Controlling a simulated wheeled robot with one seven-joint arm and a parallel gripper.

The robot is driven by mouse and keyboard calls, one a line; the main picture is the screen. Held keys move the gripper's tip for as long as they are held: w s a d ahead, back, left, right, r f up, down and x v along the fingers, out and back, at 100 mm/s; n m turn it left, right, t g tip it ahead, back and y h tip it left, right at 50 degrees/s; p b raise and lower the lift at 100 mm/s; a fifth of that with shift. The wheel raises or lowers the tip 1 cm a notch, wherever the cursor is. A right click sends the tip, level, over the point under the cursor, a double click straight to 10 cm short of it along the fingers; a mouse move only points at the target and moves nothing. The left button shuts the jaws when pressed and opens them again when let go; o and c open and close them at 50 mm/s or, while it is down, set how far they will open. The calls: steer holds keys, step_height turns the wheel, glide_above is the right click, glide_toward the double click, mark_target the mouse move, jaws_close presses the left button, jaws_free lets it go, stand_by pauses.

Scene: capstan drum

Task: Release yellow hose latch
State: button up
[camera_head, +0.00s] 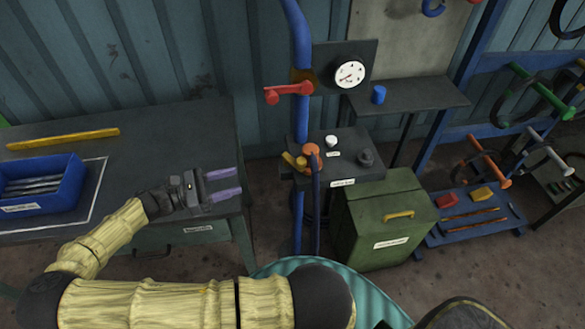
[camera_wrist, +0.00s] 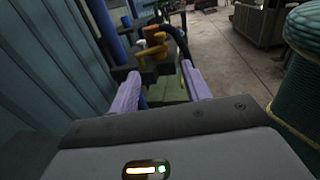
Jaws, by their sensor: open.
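The yellow hose latch (camera_head: 300,163) sits at the hose coupling, beside the orange fitting (camera_head: 312,150) on the blue pipe stand. In the wrist view, the yellow latch (camera_wrist: 150,52) shows ahead, between and beyond the fingertips, with an orange part above it. A dark hose (camera_head: 316,205) hangs down from the fitting. My gripper (camera_head: 240,182) is open and empty, with its two purple fingers pointing right toward the stand. It is over the right edge of the dark workbench, left of the latch and apart from it. My fingers also show in the wrist view (camera_wrist: 160,82).
A red valve handle (camera_head: 288,92) and a gauge (camera_head: 350,74) are above the coupling. A green box (camera_head: 385,225) stands on the floor at right. The workbench (camera_head: 130,170) holds a blue tray (camera_head: 40,188) and a yellow bar (camera_head: 63,139). Open space lies between bench and stand.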

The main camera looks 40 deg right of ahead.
mark_target(296, 163)
stand_by(0.3)
steer(key=p+x, duration=0.3)
steer(key=x, duration=1.4)
steer(key=shift+d, duration=0.25)
steer(key=shift+c, duration=0.5)
jaws_close()
